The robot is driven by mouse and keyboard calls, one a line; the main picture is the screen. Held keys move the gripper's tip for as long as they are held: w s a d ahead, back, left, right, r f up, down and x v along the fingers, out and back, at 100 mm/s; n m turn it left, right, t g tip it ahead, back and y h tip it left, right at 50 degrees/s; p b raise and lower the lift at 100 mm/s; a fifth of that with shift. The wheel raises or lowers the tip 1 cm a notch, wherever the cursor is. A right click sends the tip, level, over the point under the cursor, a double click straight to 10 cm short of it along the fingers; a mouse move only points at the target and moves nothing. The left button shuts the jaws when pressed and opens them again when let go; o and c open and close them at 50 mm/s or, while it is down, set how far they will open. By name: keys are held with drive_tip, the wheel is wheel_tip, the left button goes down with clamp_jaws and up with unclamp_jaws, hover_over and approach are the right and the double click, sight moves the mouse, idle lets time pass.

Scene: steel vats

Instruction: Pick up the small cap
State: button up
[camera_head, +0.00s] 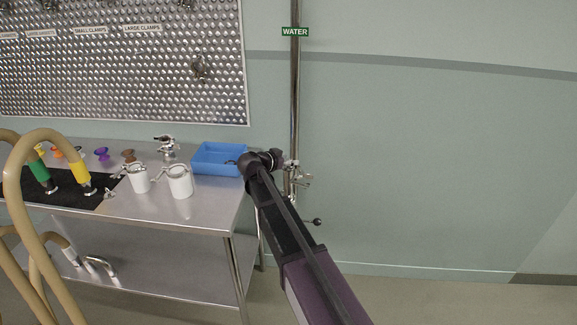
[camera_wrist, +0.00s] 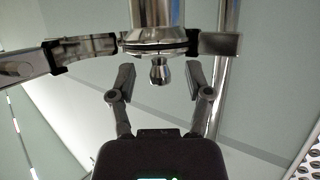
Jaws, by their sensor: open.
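The small cap, a shiny steel knob-like piece (camera_wrist: 160,73), hangs below a clamped steel fitting (camera_wrist: 158,38) in the wrist view. My gripper (camera_wrist: 159,67) is open, with one finger on each side of the cap and a visible gap on both sides. Nothing is held. How far the fingertips lie from the cap in depth is hard to tell. In the head view my arm reaches to the vertical pipe beside the table; the fingers and the cap cannot be made out there.
A steel pipe (camera_head: 295,95) with a WATER label runs down the wall. A valve handle (camera_head: 316,222) sticks out below. A steel table (camera_head: 215,212) on the left carries a blue bin (camera_head: 205,168), white jugs (camera_head: 180,184) and fittings. The wall to the right is clear.

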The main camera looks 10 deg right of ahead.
drive_tip(key=shift+c, duration=0.3)
clamp_jaws()
drive_tip(key=shift+r, duration=0.15)
wheel_tip(320, 180, up, 3)
drive_tip(key=p, duration=0.2)
drive_tip(key=shift+f+p, duration=0.2)
drive_tip(key=shift+p, duration=0.2)
drive_tip(key=s+r+p, duration=0.2)
drive_tip(key=s, duration=1.4)
drive_tip(key=shift+d, duration=0.4)
